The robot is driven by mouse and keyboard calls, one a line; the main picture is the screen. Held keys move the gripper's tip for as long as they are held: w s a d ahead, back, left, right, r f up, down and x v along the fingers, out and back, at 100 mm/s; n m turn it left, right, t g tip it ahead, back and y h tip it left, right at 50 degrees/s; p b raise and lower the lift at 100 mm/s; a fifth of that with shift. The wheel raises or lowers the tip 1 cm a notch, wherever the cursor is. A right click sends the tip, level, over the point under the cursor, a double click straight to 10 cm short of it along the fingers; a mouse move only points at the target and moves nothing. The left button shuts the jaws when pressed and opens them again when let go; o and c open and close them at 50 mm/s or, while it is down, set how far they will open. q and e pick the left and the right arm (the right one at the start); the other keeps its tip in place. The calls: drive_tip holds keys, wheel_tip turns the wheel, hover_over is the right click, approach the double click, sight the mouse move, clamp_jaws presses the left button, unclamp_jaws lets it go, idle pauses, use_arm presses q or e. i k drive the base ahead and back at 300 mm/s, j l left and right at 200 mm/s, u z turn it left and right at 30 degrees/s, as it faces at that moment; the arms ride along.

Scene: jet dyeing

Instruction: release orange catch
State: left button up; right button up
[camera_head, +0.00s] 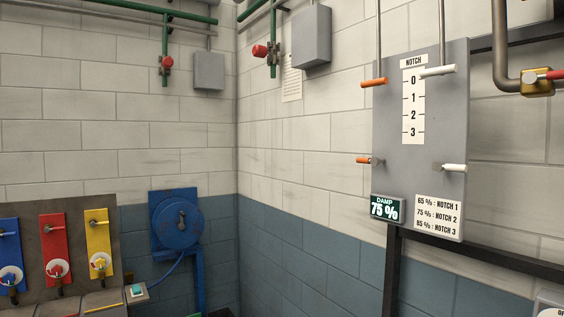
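A grey panel (420,140) stands at the right in front of the wall. A rod comes down to an orange handle (374,82) at its upper left edge. A smaller orange catch (369,160) sticks out at its left edge lower down. A white handle (438,71) hangs at the upper right, with a white catch (454,167) below it. The notch scale (413,97) runs from 0 to 3. The orange handle is near the 0 mark. Neither of my grippers is in view.
A damp display (387,208) reads 75 %. A sign (438,215) pairs 75 % with notch 2. A brass valve (537,84) and pipe are at the far right. Blue, red and yellow plates (53,243) and a blue round unit (178,219) are at the left.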

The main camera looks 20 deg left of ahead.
sight(364, 161)
drive_tip(key=u, duration=0.2)
drive_tip(key=j+z, duration=0.1)
drive_tip(key=z, duration=0.6)
drive_tip(key=i+j+z, duration=0.1)
drive_tip(key=j+z, duration=0.2)
drive_tip(key=i+j+z, duration=0.1)
drive_tip(key=j+z, duration=0.45)
drive_tip(key=j, duration=0.15)
drive_tip(key=j+z, duration=0.3)
drive_tip(key=j, duration=1.9)
drive_tip(key=k+j+z, duration=0.1)
drive_tip(key=j, duration=0.95)
